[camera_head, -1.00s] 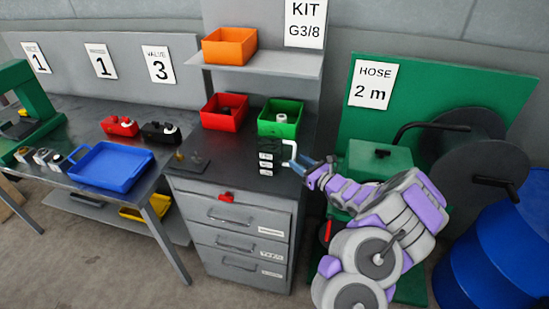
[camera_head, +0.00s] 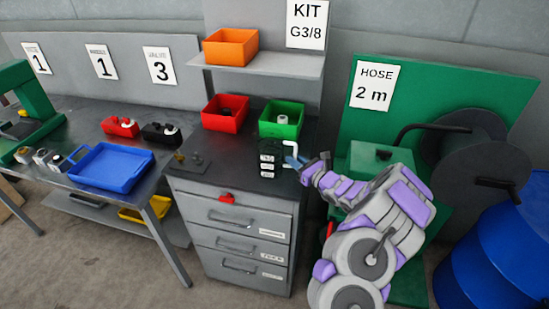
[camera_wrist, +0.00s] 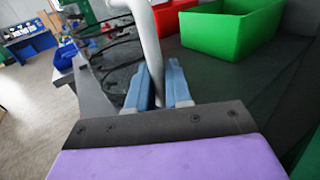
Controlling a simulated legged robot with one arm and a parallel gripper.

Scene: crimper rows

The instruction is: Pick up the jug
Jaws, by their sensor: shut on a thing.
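The jug (camera_head: 268,158) stands upright on the dark top of the drawer cabinet. It has a dark body with pale labels and a white handle (camera_head: 292,146) on its right side. My gripper (camera_head: 293,161) reaches in from the right and is shut on the handle. In the wrist view the blue fingers of my gripper (camera_wrist: 157,88) lie on either side of the white handle (camera_wrist: 147,42). The dark, see-through jug body (camera_wrist: 112,62) shows behind it to the left. I cannot see any gap under the jug.
A green bin (camera_head: 281,120) and a red bin (camera_head: 225,113) stand just behind the jug. A shelf (camera_head: 265,65) with an orange bin (camera_head: 231,47) is above. The hose stand (camera_head: 384,155) is at right.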

